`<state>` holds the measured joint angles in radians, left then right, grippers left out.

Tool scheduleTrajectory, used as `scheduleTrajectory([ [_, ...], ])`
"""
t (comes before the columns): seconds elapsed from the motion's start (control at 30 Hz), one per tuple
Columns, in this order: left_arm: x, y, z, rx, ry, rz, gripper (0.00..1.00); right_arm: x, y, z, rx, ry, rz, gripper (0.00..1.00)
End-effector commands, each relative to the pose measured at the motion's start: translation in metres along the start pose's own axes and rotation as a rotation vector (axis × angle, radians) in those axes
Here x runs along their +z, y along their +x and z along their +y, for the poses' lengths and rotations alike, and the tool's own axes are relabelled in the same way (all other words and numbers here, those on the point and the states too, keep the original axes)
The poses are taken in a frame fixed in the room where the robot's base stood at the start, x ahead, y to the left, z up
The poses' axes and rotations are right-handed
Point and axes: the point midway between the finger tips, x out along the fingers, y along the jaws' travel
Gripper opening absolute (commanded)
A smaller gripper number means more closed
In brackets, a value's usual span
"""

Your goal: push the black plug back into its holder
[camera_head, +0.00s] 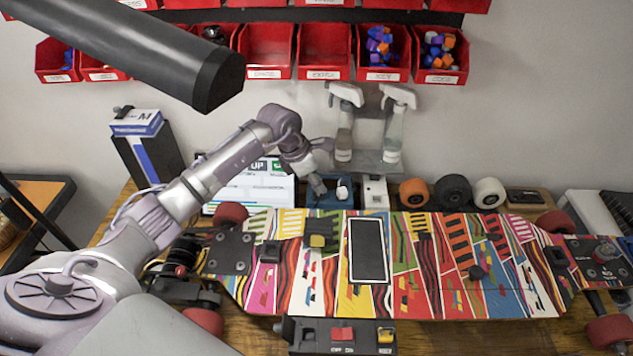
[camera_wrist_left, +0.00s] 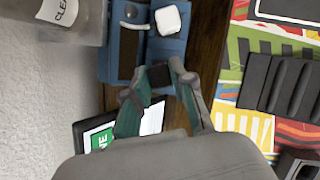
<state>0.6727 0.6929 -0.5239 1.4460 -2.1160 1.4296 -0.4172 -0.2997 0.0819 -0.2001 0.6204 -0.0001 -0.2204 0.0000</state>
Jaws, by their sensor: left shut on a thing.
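My left gripper (camera_head: 319,186) reaches down at the back of the bench, just left of a blue holder (camera_head: 343,194). In the left wrist view the gripper (camera_wrist_left: 160,80) is shut on the small black plug (camera_wrist_left: 157,76), held between its fingertips. The blue holder (camera_wrist_left: 128,55) lies just beyond the fingertips, with a white square piece on its right part. The plug is close to the holder's near edge; I cannot tell whether they touch. In the head view the plug is hidden by the fingers. My right gripper is not in view.
A white device (camera_head: 375,194) stands right of the holder. Spray bottles (camera_head: 394,132) stand behind. A colourful skateboard deck (camera_head: 430,262) fills the bench in front. Several wheels (camera_head: 452,191) stand to the right. A box (camera_head: 145,150) stands at the left.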

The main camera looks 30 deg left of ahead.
Motion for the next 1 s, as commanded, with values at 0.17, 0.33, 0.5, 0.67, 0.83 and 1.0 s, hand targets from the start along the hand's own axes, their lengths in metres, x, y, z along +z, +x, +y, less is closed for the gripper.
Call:
scheduleTrajectory([
  [0.17,-0.0006,0.0018,0.0001,0.000,0.000,0.000,0.00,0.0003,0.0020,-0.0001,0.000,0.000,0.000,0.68],
  [0.33,-0.0018,0.0051,0.0003,0.001,0.000,0.000,0.00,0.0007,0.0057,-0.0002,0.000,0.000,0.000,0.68],
  [0.5,-0.0027,0.0076,0.0003,0.001,0.000,0.000,0.00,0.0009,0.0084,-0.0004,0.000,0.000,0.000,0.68],
  [0.67,-0.0025,0.0074,0.0002,0.000,0.000,-0.001,0.00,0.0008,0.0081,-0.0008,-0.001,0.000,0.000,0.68],
  [0.83,-0.0025,0.0073,0.0002,0.000,0.000,0.000,0.00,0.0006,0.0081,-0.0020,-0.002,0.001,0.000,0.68],
  [1.0,-0.0027,0.0076,0.0003,0.000,0.000,0.000,0.00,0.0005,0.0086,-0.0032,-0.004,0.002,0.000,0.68],
])
